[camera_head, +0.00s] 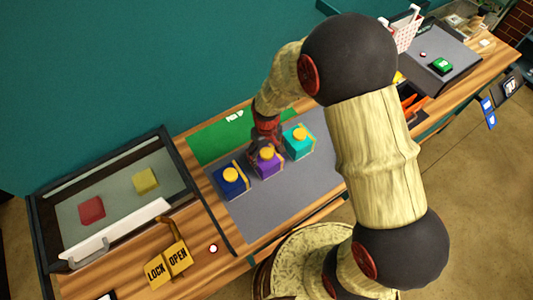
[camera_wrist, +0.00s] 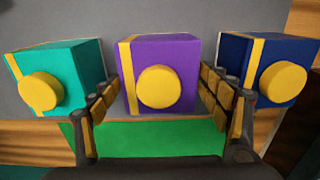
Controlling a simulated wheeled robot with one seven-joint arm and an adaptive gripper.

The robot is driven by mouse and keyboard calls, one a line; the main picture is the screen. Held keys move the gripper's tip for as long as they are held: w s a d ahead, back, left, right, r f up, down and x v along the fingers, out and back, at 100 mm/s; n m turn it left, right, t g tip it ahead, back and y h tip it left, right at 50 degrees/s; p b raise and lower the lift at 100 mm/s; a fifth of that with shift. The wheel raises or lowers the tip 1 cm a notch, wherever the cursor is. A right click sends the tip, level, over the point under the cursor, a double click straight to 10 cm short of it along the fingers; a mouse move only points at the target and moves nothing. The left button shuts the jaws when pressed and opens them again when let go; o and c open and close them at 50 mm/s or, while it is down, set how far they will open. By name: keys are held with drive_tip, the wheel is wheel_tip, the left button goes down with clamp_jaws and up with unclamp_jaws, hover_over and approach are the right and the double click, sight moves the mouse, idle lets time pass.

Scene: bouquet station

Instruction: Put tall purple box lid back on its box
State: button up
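The purple box (camera_head: 267,164) stands on the grey mat between a dark blue box and a teal box. It has a yellow knob (camera_wrist: 159,87) and a yellow band along one side. I cannot make out a seam between lid and box, and I see no separate purple lid elsewhere. My gripper (camera_head: 264,147) is over the purple box at its back side. In the wrist view, the open fingers stand on either side of the purple box's lower part and the knob, with gaps to the knob. Contact with the box cannot be told.
The teal box (camera_head: 300,140) and dark blue box (camera_head: 229,181) stand close on either side. A green mat (camera_head: 212,142) lies behind. A glass-topped case (camera_head: 118,190) and LOCK/OPEN signs (camera_head: 168,263) are at left. A white basket (camera_head: 404,30) stands far right. The grey mat's front is clear.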

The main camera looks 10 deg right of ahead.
drive_tip(key=o, duration=0.4)
idle(0.5)
drive_tip(key=shift+r+p, duration=2.55)
drive_tip(key=shift+r, duration=1.5)
